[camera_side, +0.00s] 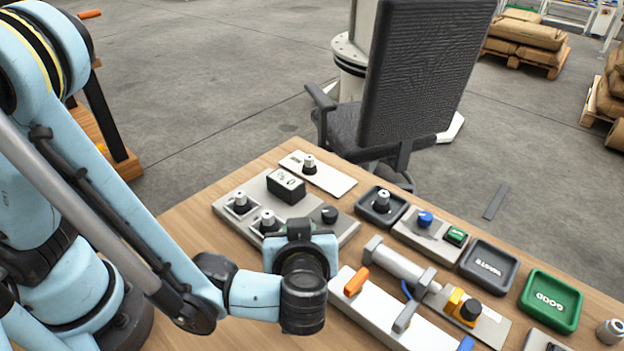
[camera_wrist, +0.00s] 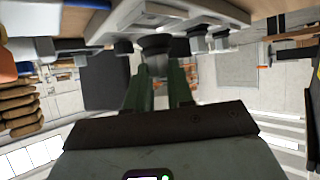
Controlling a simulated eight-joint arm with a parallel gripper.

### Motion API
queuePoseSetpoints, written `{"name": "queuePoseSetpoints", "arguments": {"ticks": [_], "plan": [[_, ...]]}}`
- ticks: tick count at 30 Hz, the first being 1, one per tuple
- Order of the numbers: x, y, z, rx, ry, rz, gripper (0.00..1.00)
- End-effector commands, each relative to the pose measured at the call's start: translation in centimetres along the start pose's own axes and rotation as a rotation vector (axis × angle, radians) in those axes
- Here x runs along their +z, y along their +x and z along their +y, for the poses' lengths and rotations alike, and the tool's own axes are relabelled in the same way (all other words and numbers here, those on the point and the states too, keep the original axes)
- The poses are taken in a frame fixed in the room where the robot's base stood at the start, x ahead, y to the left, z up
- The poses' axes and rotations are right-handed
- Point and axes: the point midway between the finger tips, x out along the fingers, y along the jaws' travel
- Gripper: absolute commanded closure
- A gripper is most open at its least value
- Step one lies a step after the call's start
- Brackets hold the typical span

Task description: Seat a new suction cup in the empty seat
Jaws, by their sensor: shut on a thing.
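My gripper (camera_wrist: 160,78) shows in the wrist view with its two green fingers shut on a suction cup (camera_wrist: 155,42), dark at one end and grey between the fingers. In the side view my wrist hides the fingers and the held cup. The grey plate (camera_side: 345,232) lies left of centre on the bench. It carries suction cups with silver tops (camera_side: 241,203) and a second one (camera_side: 268,222), plus a short black piece (camera_side: 329,214). My wrist is in front of the plate's near edge. I cannot make out the empty seat.
A dark tray (camera_side: 365,209) holds another cup (camera_side: 382,199). The WASTE tray (camera_side: 489,265) and green GOOD tray (camera_side: 551,300) lie right. A grey cylinder fixture (camera_side: 400,265) and orange-handled white rail (camera_side: 375,310) stand close to my wrist.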

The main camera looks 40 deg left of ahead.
Motion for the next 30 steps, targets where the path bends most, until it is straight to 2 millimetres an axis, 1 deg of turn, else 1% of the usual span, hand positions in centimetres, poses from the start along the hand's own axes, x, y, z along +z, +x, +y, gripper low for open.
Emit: {"name": "queuePoseSetpoints", "arguments": {"ticks": [7, 30], "plan": [[0.78, 0.45, -0.04, 0.0, 0.0, 0.0, 1.0], [0.81, 0.41, -0.06, 0.0, 0.0, 0.0, 1.0]]}}
